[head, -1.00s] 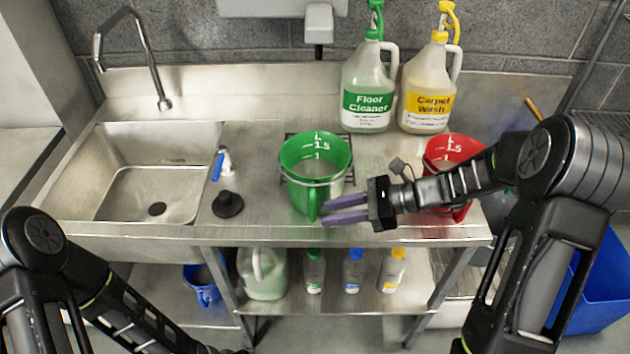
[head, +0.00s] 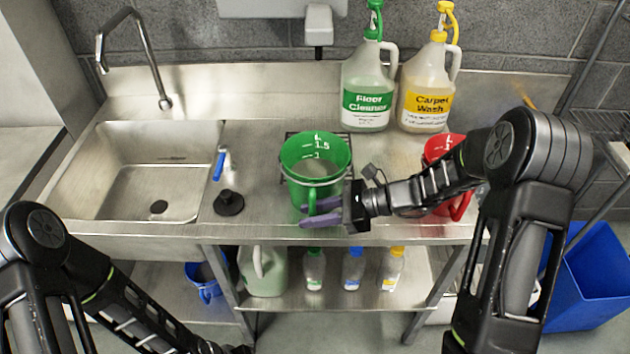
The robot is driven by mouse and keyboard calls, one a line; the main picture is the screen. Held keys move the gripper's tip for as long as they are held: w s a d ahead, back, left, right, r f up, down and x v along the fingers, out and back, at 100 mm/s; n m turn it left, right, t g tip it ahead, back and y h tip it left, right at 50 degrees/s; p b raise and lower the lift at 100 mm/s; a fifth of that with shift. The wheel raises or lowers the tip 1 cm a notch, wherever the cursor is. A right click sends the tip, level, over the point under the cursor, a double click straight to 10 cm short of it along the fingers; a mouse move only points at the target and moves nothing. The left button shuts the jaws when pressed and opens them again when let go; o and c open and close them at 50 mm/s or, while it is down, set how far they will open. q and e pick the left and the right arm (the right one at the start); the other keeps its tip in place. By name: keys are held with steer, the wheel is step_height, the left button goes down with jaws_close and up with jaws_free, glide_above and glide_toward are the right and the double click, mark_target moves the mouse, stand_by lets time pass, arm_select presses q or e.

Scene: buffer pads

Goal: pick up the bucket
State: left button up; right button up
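A green bucket (head: 297,177) with white volume marks and a handle at its front stands upright on the steel counter. My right gripper (head: 304,214), with purple fingers, reaches in from the right at the front of the green bucket. Its fingers are apart, and their tips are at the bucket's front handle; I cannot tell whether they touch it. A red bucket (head: 460,206) of similar kind stands to the right, partly hidden behind my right arm. A small blue bucket (head: 207,289) is on the lower shelf. My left gripper is out of view below the bottom edge.
A floor cleaner jug (head: 367,80) and a carpet wash jug (head: 426,85) stand at the back. Several bottles are on the lower shelf (head: 330,297). A blue bin (head: 590,285) stands at right.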

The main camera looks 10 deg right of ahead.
steer(key=shift+c, duration=0.4)
jaws_close()
stand_by(1.0)
steer(key=shift+r, duration=0.1)
